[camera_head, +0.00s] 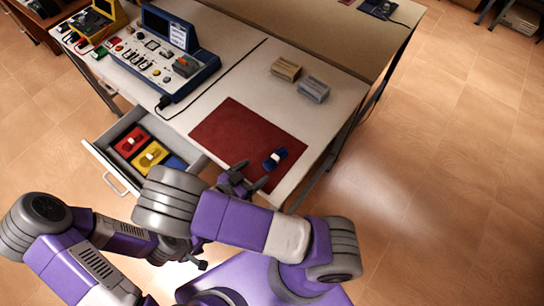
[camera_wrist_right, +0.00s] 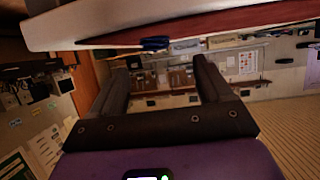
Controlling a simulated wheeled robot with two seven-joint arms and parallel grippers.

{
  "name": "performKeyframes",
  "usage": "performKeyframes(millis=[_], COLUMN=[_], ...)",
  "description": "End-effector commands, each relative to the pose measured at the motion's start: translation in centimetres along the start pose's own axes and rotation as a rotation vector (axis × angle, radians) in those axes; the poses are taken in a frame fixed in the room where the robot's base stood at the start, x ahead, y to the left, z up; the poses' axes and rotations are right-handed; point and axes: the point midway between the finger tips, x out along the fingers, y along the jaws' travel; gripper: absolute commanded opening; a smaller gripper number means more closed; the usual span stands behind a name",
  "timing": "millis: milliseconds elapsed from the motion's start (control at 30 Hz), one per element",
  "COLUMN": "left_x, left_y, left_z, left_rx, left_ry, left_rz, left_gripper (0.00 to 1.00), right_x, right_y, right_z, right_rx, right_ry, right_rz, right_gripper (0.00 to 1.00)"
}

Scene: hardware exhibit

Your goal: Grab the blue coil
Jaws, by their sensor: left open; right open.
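The blue coil (camera_head: 275,158) lies on the red mat (camera_head: 240,132) near the front right of the white table. It also shows as a small dark blue shape at the table edge in the right wrist view (camera_wrist_right: 155,43). My right gripper (camera_head: 247,181) is open and empty at the mat's front edge, to the left and in front of the coil, not touching it. Its two spread fingers show in the right wrist view (camera_wrist_right: 160,84). My left gripper (camera_head: 196,262) is open, low in front of the table, partly hidden by my arm.
An open drawer (camera_head: 101,150) under the table holds red, yellow and blue pieces. A blue instrument case (camera_head: 165,60) stands at the table's left. A tan block (camera_head: 286,69) and a grey block (camera_head: 313,89) sit behind the mat. The floor at the right is clear.

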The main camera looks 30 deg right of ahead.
Motion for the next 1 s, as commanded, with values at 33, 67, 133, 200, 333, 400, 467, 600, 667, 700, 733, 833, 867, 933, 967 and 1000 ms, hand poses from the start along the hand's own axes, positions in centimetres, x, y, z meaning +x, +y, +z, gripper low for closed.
performKeyframes(millis=[33,67,133,200,333,400,467,600,667,700,733,833,867,933,967,1000], left_x=[0.2,0.2,0.3,0.5,1.1,1.4,1.5,1.6,1.6,1.6,1.6,1.6,1.6,1.6,1.6,1.6], left_y=[-0.1,-0.1,-0.1,-0.2,-0.4,-0.5,-0.6,-0.6,-0.6,-0.6,-0.6,-0.6,-0.6,-0.6,-0.6,-0.6], left_z=[0.0,0.0,0.0,0.0,0.0,0.0,0.0,-0.1,0.0,0.0,0.0,0.0,0.0,0.0,0.0,0.0], left_rx=[0.000,0.000,0.000,0.000,0.000,0.000,0.000,0.000,0.000,0.000,0.000,0.000,0.000,0.000,0.000,0.000], left_ry=[-0.001,-0.001,-0.001,-0.001,-0.001,-0.001,-0.001,-0.001,-0.001,-0.001,-0.001,-0.001,-0.001,-0.001,-0.001,-0.001], left_rz=[0.000,0.000,0.000,0.000,0.000,0.000,0.000,0.000,0.000,0.000,0.000,0.000,0.000,0.000,0.000,0.000], left_gripper=[0.43,0.43,0.43,0.43,0.43,0.43,0.43,0.43,0.43,0.43,0.43,0.43,0.43,0.43,0.43,0.43], right_x=[0.6,0.9,1.7,2.5,4.4,5.5,6.2,7.1,7.1,7.1,7.1,7.1,7.1,7.1,7.1,7.1], right_y=[0.1,0.1,0.1,0.1,0.3,0.3,0.3,0.3,0.3,0.3,0.3,0.3,0.3,0.3,0.3,0.3], right_z=[0.1,0.0,0.0,0.0,0.0,0.0,0.0,-0.1,-0.1,-0.1,-0.1,-0.1,-0.1,-0.1,-0.1,-0.1], right_rx=[-0.001,0.000,0.000,-0.001,-0.002,-0.001,0.000,0.000,0.000,0.000,0.000,0.000,0.000,0.000,0.000,0.000], right_ry=[0.001,0.002,0.001,0.002,0.004,0.003,0.002,0.000,-0.001,-0.001,-0.001,-0.001,-0.001,-0.001,-0.001,-0.001], right_rz=[0.001,0.002,0.002,0.001,0.002,0.002,0.001,0.000,-0.001,-0.001,-0.001,-0.001,-0.001,-0.001,-0.001,-0.001], right_gripper=[0.79,0.79,0.79,0.79,0.79,0.79,0.79,0.79,0.79,0.79,0.79,0.74,0.70,0.59,0.54,0.48])
